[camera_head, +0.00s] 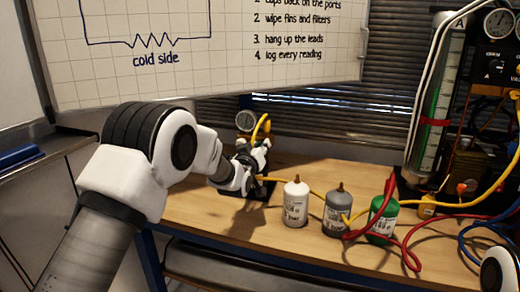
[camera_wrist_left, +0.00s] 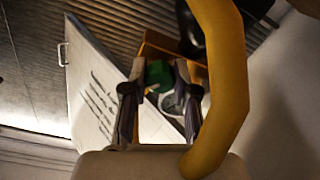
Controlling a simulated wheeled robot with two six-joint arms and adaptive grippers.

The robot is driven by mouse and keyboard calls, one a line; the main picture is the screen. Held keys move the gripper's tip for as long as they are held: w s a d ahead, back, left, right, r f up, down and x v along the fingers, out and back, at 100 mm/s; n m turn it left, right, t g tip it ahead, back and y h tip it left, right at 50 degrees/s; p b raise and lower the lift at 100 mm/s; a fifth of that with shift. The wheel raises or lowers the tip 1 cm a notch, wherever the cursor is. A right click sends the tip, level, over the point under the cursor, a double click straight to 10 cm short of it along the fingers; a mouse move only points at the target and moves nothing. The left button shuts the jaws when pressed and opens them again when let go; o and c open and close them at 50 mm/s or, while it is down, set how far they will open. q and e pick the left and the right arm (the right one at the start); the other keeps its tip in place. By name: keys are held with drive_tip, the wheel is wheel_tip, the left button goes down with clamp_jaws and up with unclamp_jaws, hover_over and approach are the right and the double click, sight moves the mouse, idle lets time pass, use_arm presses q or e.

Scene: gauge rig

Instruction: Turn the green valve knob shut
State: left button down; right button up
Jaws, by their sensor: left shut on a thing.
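The green valve knob (camera_wrist_left: 158,74) shows in the left wrist view, between the fingertips of my left gripper (camera_wrist_left: 158,84). The fingers stand on either side of it and are shut on it. In the head view my left gripper (camera_head: 258,163) is at the rig at the back of the bench, and the arm and gripper hide the knob there. A round gauge (camera_head: 246,120) stands just behind the gripper; it also shows beyond the fingers in the left wrist view (camera_wrist_left: 172,103). The knob's turn angle cannot be read. My right gripper is not in view.
A yellow hose (camera_wrist_left: 228,80) passes close beside the gripper. White (camera_head: 296,205), grey (camera_head: 337,215) and green (camera_head: 383,222) bottles stand on the wooden bench (camera_head: 290,250). Red and blue hoses lie at the right, by the instrument rack. A whiteboard (camera_head: 200,60) hangs behind.

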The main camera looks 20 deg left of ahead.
use_arm(q)
drive_tip(key=m, duration=0.4)
drive_tip(key=shift+m, duration=0.3)
drive_tip(key=m, duration=0.4)
drive_tip(key=shift+m+b, duration=0.4)
drive_tip(key=c, duration=0.9)
unclamp_jaws()
drive_tip(key=s, duration=1.2)
